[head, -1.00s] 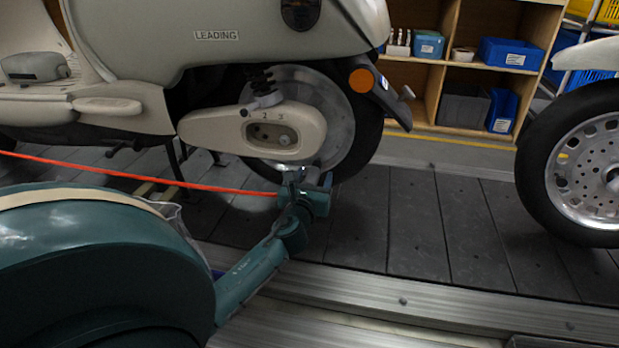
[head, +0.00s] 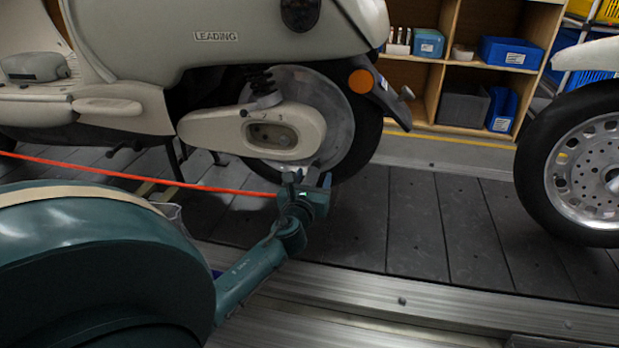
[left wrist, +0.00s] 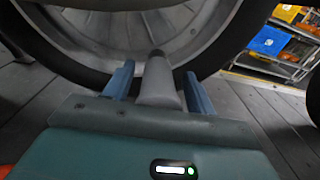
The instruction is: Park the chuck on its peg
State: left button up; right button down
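My left gripper (head: 306,184) is low in front of the scooter's rear wheel (head: 343,118). In the left wrist view its two blue fingers (left wrist: 158,92) stand either side of a grey tapered piece with a dark tip, which looks like the chuck (left wrist: 159,82). The fingers appear to meet its wide base, and its tip points at the wheel rim. A taut red hose (head: 120,175) runs from the left edge to the gripper in the head view. I cannot pick out the peg. My right gripper is not in view.
The cream scooter (head: 190,50) stands on the dark slat conveyor (head: 415,225), with its wheel close ahead of the gripper. Another wheel (head: 590,170) stands at the right. A metal rail (head: 400,300) edges the conveyor. Wooden shelves (head: 447,60) with bins stand behind.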

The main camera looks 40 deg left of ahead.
pick_arm(q)
jog(key=shift+w+a+r+y, duration=0.2)
jog(key=shift+a+r, duration=0.15)
jog(key=shift+a, duration=0.2)
jog(key=shift+w+a+r+y, duration=0.1)
jog(key=shift+w+a+r, duration=0.1)
jog(key=shift+a+r, duration=0.25)
grip_shut()
jog(key=shift+o, duration=2.1)
grip_release()
jog(key=shift+a+f, duration=0.1)
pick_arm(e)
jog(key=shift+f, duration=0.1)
pick_arm(q)
jog(key=shift+s+d+f+p, duration=0.35)
jog(key=shift+s+d+p, duration=0.2)
jog(key=shift+s+d, duration=0.15)
jog(key=p+v, duration=0.2)
jog(key=v, duration=1.1)
jog(key=shift+d+f, duration=0.2)
jog(key=shift+d, duration=0.05)
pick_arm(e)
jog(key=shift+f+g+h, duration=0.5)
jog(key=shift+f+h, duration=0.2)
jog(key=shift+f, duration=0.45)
pick_arm(q)
jog(key=shift+w+h, duration=0.15)
jog(key=shift+h, duration=0.25)
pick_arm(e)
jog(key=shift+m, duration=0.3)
